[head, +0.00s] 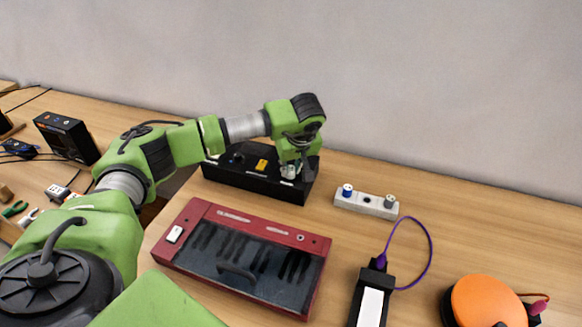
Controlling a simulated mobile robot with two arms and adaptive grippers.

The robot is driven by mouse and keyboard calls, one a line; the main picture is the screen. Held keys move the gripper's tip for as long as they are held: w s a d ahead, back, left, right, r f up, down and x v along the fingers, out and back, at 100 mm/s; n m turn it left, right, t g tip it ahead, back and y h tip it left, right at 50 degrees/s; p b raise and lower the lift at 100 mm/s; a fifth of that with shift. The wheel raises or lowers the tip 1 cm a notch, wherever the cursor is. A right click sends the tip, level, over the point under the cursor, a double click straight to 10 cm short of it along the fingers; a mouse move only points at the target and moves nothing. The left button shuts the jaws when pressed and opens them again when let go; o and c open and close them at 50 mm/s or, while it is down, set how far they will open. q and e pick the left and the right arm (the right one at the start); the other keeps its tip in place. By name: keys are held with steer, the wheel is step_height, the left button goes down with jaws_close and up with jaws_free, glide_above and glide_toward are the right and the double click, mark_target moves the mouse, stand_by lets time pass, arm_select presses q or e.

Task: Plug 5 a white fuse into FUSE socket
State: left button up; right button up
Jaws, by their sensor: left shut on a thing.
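My left gripper (290,171) points down over the right end of a long black box (250,180) at the back of the table. It is shut on a small whitish thing, seemingly the white fuse, mostly hidden by the fingers. I cannot tell whether the fuse touches the box or sits in a socket. An orange-yellow part (262,165) and a dark round part show on the box's top. No FUSE label is readable, and the box top under the gripper is hidden. My right gripper is not in view.
A red case (312,282) with a dark window lies in front of the black box. A white block (366,203) with blue and grey knobs stands to the right. A black device (371,300) with a purple cable and an orange disc (486,302) are nearer. The back right table is clear.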

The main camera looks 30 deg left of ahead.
arm_select(q)
steer(key=shift+f, duration=0.25)
steer(key=o, duration=1)
steer(key=shift+r, duration=0.1)
steer(key=v, duration=1.2)
